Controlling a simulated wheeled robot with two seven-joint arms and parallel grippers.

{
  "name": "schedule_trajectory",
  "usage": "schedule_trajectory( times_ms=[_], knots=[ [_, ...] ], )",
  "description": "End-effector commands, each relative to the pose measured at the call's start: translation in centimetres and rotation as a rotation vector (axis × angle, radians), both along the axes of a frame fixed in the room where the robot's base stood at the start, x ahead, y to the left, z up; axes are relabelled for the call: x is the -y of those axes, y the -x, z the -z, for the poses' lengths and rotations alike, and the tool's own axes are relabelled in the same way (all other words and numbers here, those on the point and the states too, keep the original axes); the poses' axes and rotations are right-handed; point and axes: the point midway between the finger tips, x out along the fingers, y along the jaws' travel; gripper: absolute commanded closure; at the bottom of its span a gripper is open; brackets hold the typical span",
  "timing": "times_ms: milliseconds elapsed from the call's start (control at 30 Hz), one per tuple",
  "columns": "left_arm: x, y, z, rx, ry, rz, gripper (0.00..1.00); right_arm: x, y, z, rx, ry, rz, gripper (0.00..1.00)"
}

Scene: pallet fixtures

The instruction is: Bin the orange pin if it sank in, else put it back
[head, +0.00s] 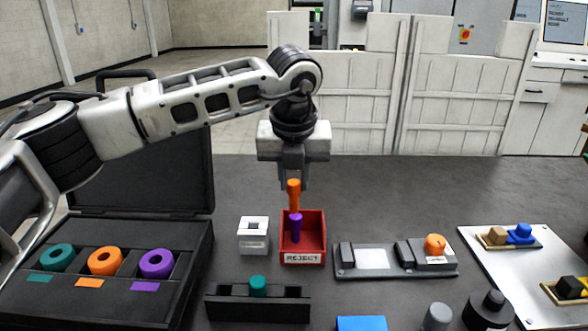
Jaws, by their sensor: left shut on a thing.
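My left gripper (293,181) points down and is shut on the orange pin (294,196), holding it upright by its top. The pin hangs over the red bin labelled REJECT (304,258). A purple pin (296,228) shows directly below it, within the bin's outline; I cannot tell whether the two touch. A black rack (228,304) in front holds a teal pin (258,285). An open black case at left holds a teal ring (56,268), an orange ring (103,271) and a purple ring (156,275). My right gripper is not in view.
A white block with a dark top opening (254,243) stands just left of the bin. A grey fixture with an orange knob (435,244) is to the right. A pale plate (505,268) carries small blocks farther right. Dark cylinders and a blue item (362,324) are at the front.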

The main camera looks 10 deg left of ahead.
Motion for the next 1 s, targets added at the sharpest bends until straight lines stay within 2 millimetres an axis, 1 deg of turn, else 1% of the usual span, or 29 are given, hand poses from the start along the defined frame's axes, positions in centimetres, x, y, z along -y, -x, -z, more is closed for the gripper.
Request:
schedule_trajectory(
  times_ms=[67,300,333,400,667,767,867,1000],
  knots=[
    [0.0,0.0,0.4,0.001,0.0,0.0,1.0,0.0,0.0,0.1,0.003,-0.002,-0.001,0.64],
    [0.0,0.0,0.4,0.001,0.001,-0.001,1.0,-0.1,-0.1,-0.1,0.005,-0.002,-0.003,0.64],
    [0.0,0.0,0.4,0.001,0.001,-0.001,0.7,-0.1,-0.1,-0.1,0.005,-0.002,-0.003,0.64],
    [0.0,0.0,0.4,0.001,0.001,-0.001,0.53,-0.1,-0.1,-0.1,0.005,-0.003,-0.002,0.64],
    [0.0,0.0,0.4,0.0,0.0,-0.001,0.53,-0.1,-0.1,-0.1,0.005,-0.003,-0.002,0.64],
    [0.0,0.1,0.0,0.001,0.001,-0.001,0.53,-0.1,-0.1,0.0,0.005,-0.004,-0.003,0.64],
    [0.1,0.4,-1.2,0.003,0.002,0.0,0.53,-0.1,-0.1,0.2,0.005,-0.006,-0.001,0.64],
    [0.3,1.1,-4.0,0.006,0.002,0.0,0.53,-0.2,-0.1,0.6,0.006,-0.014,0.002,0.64]
  ],
)
